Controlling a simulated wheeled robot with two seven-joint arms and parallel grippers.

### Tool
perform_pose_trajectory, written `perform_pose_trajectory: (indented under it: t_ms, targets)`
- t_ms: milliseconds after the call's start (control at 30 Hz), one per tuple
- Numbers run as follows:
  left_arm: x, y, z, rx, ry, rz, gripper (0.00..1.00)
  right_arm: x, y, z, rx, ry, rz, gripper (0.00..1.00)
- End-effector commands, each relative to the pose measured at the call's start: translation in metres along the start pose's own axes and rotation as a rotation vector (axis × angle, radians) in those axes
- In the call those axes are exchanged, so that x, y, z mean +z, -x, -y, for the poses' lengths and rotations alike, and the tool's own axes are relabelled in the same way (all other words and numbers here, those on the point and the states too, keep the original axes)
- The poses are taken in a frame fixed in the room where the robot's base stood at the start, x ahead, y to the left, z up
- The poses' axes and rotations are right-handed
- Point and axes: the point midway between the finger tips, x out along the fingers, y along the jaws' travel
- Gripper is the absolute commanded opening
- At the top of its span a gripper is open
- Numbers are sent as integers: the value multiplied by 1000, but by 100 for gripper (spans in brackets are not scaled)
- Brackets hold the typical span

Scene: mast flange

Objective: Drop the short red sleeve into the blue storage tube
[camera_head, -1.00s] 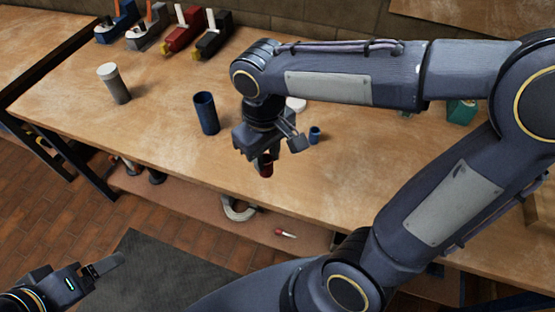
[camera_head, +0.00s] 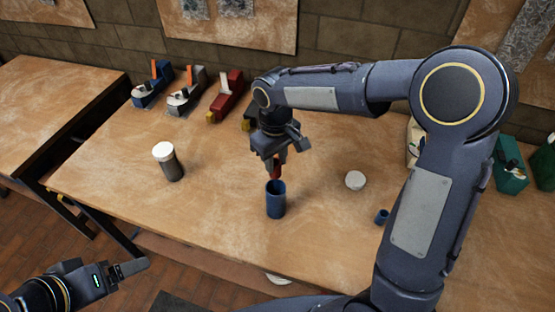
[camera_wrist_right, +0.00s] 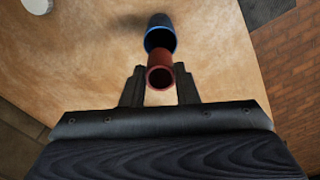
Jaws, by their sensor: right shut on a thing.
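The short red sleeve (camera_head: 276,172) is held in my right gripper (camera_head: 277,166), which is shut on it. In the head view the sleeve hangs just above and behind the mouth of the blue storage tube (camera_head: 275,200), which stands upright and open on the bench. In the right wrist view the red sleeve (camera_wrist_right: 160,70) sits between the fingertips, its open end toward the camera, and the blue tube (camera_wrist_right: 160,36) shows just beyond it. I cannot tell whether they touch. My left gripper (camera_head: 130,268) is at the lower left, away from the bench objects; its jaws are unclear.
A grey container with a white lid (camera_head: 168,162) stands left of the tube. A white disc (camera_head: 355,180) and a small blue cup (camera_head: 381,216) lie to the right. Tape dispensers (camera_head: 186,92) line the back. The bench (camera_head: 220,190) is clear around the tube.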

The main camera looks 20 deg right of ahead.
Motion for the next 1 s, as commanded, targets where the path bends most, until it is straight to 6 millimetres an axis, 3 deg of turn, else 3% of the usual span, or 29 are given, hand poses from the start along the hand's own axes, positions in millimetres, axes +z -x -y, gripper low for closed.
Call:
perform_pose_trajectory:
  t_ms: [533,1000]
  targets:
    - [16,-31,14,0,0,0,80,0,-46,0,0,1,0,5]
    - [17,-33,15,0,0,0,80,0,-51,0,0,0,0,5]
